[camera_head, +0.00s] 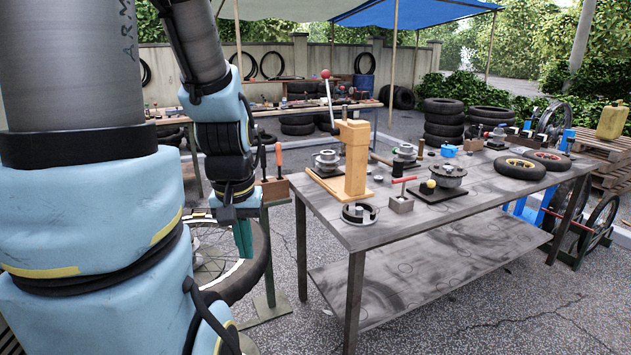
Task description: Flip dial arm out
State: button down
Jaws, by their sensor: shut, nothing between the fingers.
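My gripper (244,250) hangs down at the end of my arm, left of the workbench, in front of a spoked wheel (212,275) with a black tyre. Its teal fingers look shut, with nothing seen in them. The wheel stands beside a green metal stand (266,262) with a flat foot on the ground. I cannot make out a dial arm here; it may be small or hidden behind my arm. Whether the fingers touch the wheel or stand cannot be told.
A grey workbench (375,235) to the right carries a wooden press (355,160) with a red-knobbed lever, metal parts and small tyres (520,168). A brown block (275,188) with upright tools sits by its left corner. Bare paving lies in front of the bench.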

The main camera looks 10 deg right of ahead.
aim_at(536, 112)
jog(key=u, duration=0.4)
jog(key=k+l+u, duration=0.1)
jog(key=u, duration=0.75)
jog(key=k+l+u, duration=0.1)
jog(key=u, duration=0.7)
jog(key=k+l+u, duration=0.25)
jog(key=u, duration=0.15)
jog(key=k+u, duration=1.15)
jog(key=k, duration=3.7)
jog(key=k+u, duration=0.1)
jog(key=k, duration=0.55)
jog(key=k+j+u, duration=0.1)
jog(key=k, duration=0.55)
jog(key=k+j+u, duration=0.1)
jog(key=k+j, duration=0.15)
jog(key=k, duration=0.35)
jog(key=k+u, duration=0.45)
jog(key=k, duration=0.4)
jog(key=k+l+z, duration=0.1)
jog(key=z, duration=0.35)
jog(key=k+l+z, duration=0.2)
jog(key=z, duration=0.25)
jog(key=k+l+z, duration=0.2)
jog(key=z, duration=0.25)
